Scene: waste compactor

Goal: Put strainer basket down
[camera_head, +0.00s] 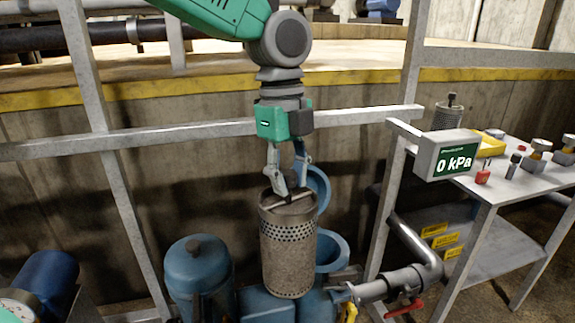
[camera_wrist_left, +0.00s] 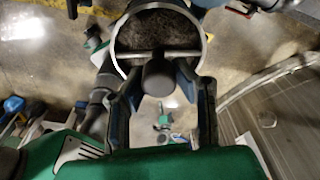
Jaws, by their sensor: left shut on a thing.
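The strainer basket (camera_head: 288,245) is a grey-brown metal cylinder with rows of small holes near its top. It hangs upright in the middle of the head view. My left gripper (camera_head: 287,186) is above it, fingers pointing down and shut on the handle across its top. In the left wrist view the basket's round rim and dark inside (camera_wrist_left: 160,32) show, with the crossbar and its knob (camera_wrist_left: 158,77) between the fingers (camera_wrist_left: 160,95). The basket hides part of the blue strainer housing behind it. My right gripper is not in view.
An open blue housing (camera_head: 332,250) and a blue rounded vessel (camera_head: 198,270) stand close to the basket. A grey rail (camera_head: 210,134) crosses behind. At right, a metal table (camera_head: 510,178) bears a 0 kPa gauge box (camera_head: 447,155), a second perforated basket (camera_head: 448,118) and small parts.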

